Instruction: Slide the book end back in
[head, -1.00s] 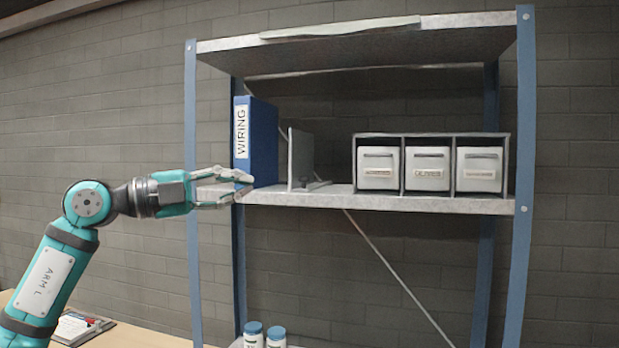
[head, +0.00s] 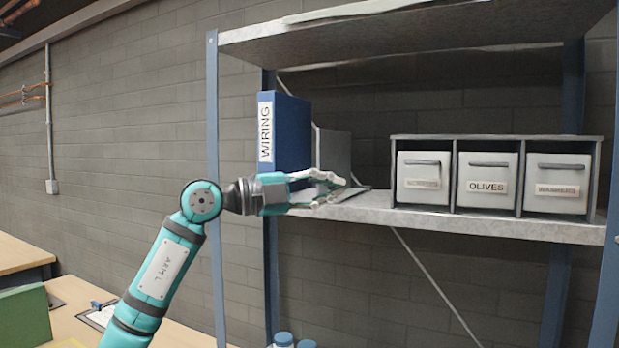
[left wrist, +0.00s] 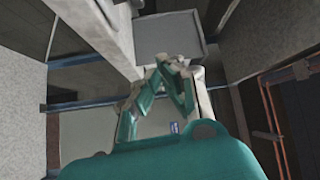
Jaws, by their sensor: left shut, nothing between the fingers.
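The grey metal book end (head: 336,150) stands upright on the upper shelf, just right of the blue WIRING binder (head: 291,132). Its foot lies flat on the shelf towards the right, partly hidden by my fingers. My left gripper (head: 338,184) is shut and empty, at the shelf's front edge in front of the book end's lower part. I cannot tell whether it touches the book end. In the left wrist view the teal fingers (left wrist: 168,88) show close together, below a grey panel that may be the book end. My right gripper is not in view.
A rack with labelled bins, among them OLIVES (head: 487,181), stands on the shelf (head: 450,222) to the right. Blue uprights (head: 216,200) frame the shelf. White-bodied jars with blue lids (head: 284,339) stand below. A wooden bench (head: 75,305) is at lower left.

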